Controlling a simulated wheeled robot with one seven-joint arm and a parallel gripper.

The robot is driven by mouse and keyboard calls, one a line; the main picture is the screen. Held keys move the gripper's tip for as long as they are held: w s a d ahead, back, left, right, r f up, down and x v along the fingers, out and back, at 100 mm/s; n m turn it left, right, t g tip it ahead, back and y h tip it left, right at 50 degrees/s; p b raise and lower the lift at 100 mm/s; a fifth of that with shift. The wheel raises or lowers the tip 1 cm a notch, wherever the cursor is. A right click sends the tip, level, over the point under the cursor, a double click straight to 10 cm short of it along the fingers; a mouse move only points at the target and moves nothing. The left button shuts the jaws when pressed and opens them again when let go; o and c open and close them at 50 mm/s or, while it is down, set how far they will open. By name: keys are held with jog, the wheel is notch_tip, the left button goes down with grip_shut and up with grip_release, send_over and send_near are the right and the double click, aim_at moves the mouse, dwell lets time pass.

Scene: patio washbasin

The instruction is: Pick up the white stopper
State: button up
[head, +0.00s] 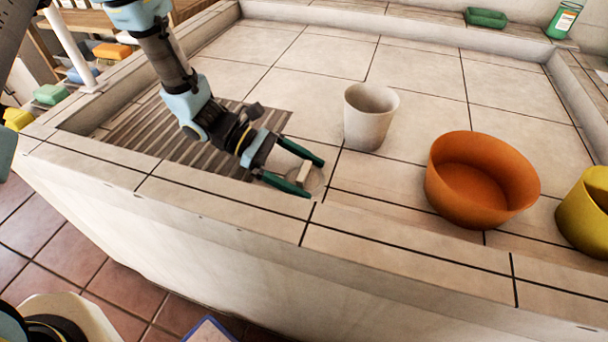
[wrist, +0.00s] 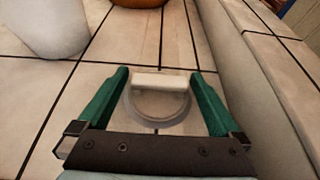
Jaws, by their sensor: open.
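The white stopper (wrist: 160,82) shows in the wrist view as a pale bar above a round, ring-like base on the tiled basin floor. In the head view the stopper (head: 304,173) is small and partly hidden by my gripper. My gripper (head: 316,178) is open, with its green fingers reaching to either side of the stopper's bar. In the wrist view my gripper (wrist: 160,76) has one finger left and one right of the bar, with a gap on both sides. I cannot tell exactly how high the fingertips are above the floor.
A white cup (head: 369,118) stands beyond my gripper. An orange bowl (head: 479,185) and a yellow pot (head: 583,215) stand to the right. The basin's front wall (head: 230,190) runs close beside my gripper. A slatted rack (head: 165,135) lies left. Tiles behind the cup are clear.

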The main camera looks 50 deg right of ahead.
jog(key=shift+c, duration=0.4)
jog(key=c, duration=1.1)
jog(key=shift+c, duration=0.2)
jog(key=shift+r, duration=0.1)
